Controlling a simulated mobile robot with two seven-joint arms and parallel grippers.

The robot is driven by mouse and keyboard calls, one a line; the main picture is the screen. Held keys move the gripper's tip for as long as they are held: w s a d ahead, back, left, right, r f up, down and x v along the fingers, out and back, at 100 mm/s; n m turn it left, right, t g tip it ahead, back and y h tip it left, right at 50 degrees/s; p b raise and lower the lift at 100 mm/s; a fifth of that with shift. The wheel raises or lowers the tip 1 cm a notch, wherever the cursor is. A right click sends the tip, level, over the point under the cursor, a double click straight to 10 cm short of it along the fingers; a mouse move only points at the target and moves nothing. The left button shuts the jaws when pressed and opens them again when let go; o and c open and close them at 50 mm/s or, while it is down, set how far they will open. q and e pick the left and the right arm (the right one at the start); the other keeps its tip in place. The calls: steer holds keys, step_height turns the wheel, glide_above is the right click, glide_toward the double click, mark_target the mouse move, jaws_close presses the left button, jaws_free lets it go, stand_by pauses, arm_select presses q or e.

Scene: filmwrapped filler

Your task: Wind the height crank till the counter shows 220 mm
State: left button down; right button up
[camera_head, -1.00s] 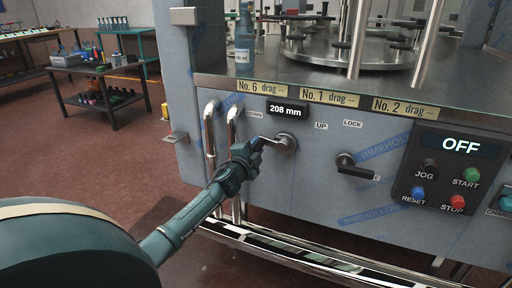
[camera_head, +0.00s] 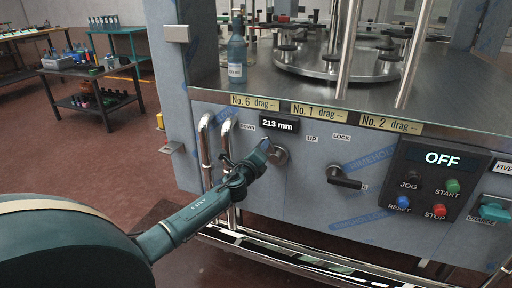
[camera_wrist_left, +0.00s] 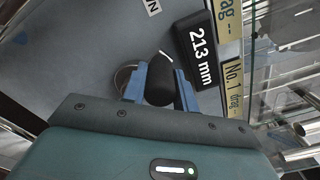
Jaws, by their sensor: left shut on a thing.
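The counter (camera_head: 279,124) on the machine's front panel reads 213 mm; it also shows in the left wrist view (camera_wrist_left: 200,55). The height crank (camera_head: 277,155) sits just below it, its round hub on the panel between the DOWN and UP labels. My left gripper (camera_head: 262,150) reaches in from the left and is shut on the crank's dark knob (camera_wrist_left: 160,82), with a blue finger on each side of it in the left wrist view. My gripper hides much of the crank arm in the head view. My right gripper is not in view.
A black lock lever (camera_head: 343,178) sits right of the crank under the LOCK label. The OFF panel (camera_head: 442,182) with its buttons is further right. Chrome handrails (camera_head: 206,150) stand close left of my gripper. A bottle (camera_head: 237,55) stands on the machine top.

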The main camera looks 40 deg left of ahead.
mark_target(272, 151)
arm_select(q)
steer(key=d+m+p, duration=0.1)
steer(key=m, duration=0.1)
steer(key=d+m+p, duration=0.1)
steer(key=m, duration=0.1)
steer(key=w+d+m+p, duration=0.1)
steer(key=m, duration=0.1)
steer(key=shift+d+r, duration=0.3)
steer(key=shift+r, duration=0.05)
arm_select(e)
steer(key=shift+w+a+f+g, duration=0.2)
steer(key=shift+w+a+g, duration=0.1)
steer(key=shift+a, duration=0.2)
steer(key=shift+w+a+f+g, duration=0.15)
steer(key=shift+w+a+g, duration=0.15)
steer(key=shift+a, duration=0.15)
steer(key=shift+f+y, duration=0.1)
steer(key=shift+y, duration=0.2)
arm_select(q)
steer(key=c, duration=1.1)
jaws_free()
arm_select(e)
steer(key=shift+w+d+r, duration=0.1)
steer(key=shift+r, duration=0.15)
